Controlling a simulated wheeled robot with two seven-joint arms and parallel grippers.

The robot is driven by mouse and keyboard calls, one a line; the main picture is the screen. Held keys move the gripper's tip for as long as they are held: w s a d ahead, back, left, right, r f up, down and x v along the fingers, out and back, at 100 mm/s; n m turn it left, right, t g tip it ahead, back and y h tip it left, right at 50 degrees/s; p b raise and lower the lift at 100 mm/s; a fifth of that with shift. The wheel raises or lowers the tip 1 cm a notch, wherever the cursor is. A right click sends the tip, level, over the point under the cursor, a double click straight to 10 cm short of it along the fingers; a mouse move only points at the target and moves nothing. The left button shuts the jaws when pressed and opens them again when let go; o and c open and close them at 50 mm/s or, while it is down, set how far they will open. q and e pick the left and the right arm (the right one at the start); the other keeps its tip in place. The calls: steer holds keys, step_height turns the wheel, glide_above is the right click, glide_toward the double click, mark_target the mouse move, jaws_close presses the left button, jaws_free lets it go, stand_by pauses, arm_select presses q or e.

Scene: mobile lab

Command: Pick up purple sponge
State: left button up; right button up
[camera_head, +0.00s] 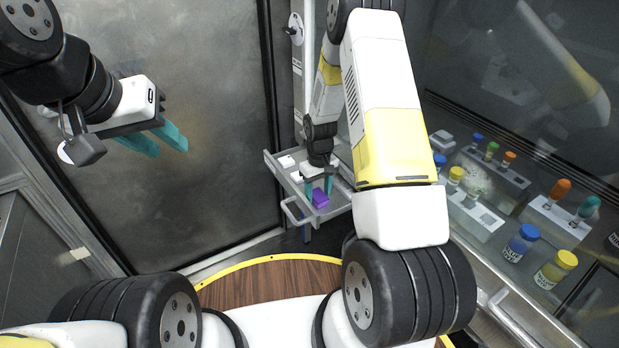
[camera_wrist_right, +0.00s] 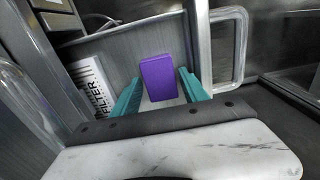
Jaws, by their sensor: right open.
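The purple sponge (camera_head: 320,198) lies in a grey metal tray (camera_head: 335,207) near the middle of the head view. In the right wrist view the sponge (camera_wrist_right: 163,78) lies on the tray floor between the teal fingers. My right gripper (camera_head: 319,187) is open, with one finger on each side of the sponge; it also shows in the right wrist view (camera_wrist_right: 160,95). A gap shows between the sponge and each finger. My left gripper (camera_head: 162,142) is raised at the upper left, empty, with its two teal fingers apart.
White items (camera_head: 287,161) lie at the tray's far left, and a printed filter box (camera_wrist_right: 92,85) is beside the sponge. The tray has a metal handle (camera_head: 298,212) at its front. Racks of capped vials (camera_head: 475,217) stand behind glass on the right.

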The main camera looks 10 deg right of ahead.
mark_target(318, 195)
steer(key=c, duration=1.1)
steer(key=shift+r, duration=0.1)
step_height(318, 195, up, 10)
